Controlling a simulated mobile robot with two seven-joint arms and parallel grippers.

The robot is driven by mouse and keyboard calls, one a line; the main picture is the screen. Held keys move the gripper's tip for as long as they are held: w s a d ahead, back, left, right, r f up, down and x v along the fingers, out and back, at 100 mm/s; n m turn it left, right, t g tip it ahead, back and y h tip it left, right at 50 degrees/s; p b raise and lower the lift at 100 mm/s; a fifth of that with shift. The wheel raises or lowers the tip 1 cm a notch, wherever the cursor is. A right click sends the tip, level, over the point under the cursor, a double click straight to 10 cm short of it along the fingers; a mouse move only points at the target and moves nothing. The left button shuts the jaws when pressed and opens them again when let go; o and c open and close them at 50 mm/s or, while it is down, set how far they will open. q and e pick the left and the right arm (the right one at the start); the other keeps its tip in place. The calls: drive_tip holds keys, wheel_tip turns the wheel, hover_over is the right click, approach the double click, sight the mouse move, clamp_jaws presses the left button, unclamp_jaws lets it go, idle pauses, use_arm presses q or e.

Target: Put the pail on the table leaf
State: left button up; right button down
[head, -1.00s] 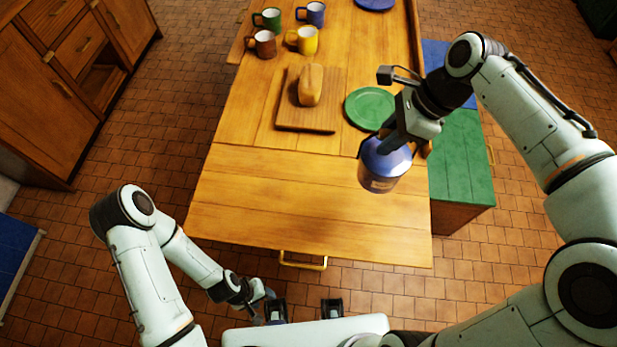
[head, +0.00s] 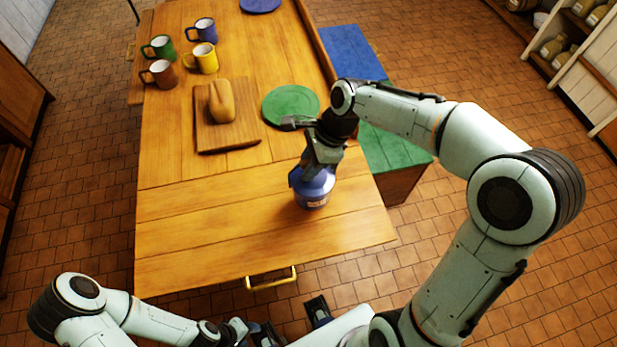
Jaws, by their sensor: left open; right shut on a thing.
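The blue pail (head: 315,192) is upright over the near part of the table, the table leaf (head: 220,235), towards its right side. My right gripper (head: 318,168) is shut on the top of the pail from above. I cannot tell whether the pail's base touches the leaf. My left gripper (head: 240,331) is low at the bottom edge of the head view, apart from the table and empty; its fingers show small.
A cutting board (head: 246,138) with a loaf (head: 221,101) and a green plate (head: 291,104) lie beyond the leaf. Several mugs (head: 203,58) stand farther back. A green-topped bench (head: 395,147) is at the right. The leaf's left and middle are bare.

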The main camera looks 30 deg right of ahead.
drive_tip(key=shift+f+b, duration=0.35)
drive_tip(key=shift+f, duration=2.3)
drive_tip(key=shift+f, duration=0.15)
drive_tip(key=c, duration=0.9)
unclamp_jaws()
drive_tip(key=p+v, duration=0.1)
drive_tip(key=v, duration=1)
drive_tip(key=shift+r+p, duration=0.3)
drive_tip(key=shift+p, duration=0.05)
drive_tip(key=shift+s+d+r, duration=0.1)
drive_tip(key=shift+d+r, duration=0.05)
drive_tip(key=shift+r, duration=0.15)
